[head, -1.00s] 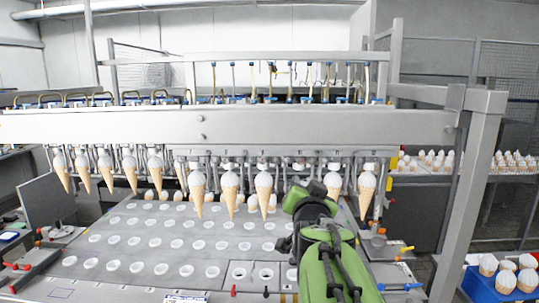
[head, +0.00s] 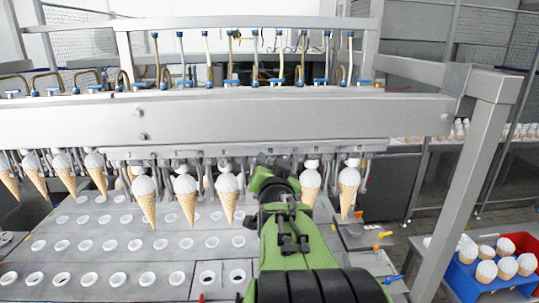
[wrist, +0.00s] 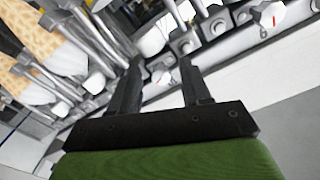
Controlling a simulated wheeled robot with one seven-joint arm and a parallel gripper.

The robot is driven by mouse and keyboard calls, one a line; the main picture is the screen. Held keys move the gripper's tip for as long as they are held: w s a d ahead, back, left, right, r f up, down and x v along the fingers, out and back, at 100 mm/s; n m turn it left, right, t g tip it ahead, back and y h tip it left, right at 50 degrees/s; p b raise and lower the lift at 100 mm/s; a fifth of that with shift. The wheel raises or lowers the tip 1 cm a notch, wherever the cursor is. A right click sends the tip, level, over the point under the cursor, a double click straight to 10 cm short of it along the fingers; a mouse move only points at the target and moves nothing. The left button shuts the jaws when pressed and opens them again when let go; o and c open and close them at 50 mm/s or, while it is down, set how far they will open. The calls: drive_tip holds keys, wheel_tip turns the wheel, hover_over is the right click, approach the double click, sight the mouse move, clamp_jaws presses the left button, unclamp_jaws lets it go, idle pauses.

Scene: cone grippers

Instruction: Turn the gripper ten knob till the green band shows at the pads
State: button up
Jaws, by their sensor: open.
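My gripper (wrist: 160,64) is open in the wrist view, its two dark fingers apart. A small white knob with a red mark (wrist: 161,76) shows between the fingers, beyond them; I cannot tell whether they touch it. A second white knob with a red mark (wrist: 268,18) is at the upper right. No green band shows. In the head view, my green arm reaches up to the row of cone grippers (head: 225,160), and its own wrist hides my fingers. White-topped cones (head: 186,200) hang on both sides of it.
A thick steel beam (head: 220,115) runs above the cone grippers, with a post (head: 470,180) at right. Below is a tray plate with round holes (head: 160,262). Cones (wrist: 50,50) crowd the wrist view's left.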

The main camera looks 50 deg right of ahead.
drive_tip(key=shift+s+a+r, duration=0.15)
drive_tip(key=shift+s+a, duration=0.2)
drive_tip(key=shift+a, duration=0.05)
drive_tip(key=shift+s+a, duration=0.1)
drive_tip(key=shift+a, duration=0.1)
drive_tip(key=shift+c, duration=0.7)
drive_tip(key=shift+d, duration=0.25)
clamp_jaws()
drive_tip(key=shift+w+n+b, duration=0.2)
drive_tip(key=shift+n+b, duration=1.6)
drive_tip(key=shift+b, duration=1.2)
drive_tip(key=shift+o, duration=0.7)
unclamp_jaws()
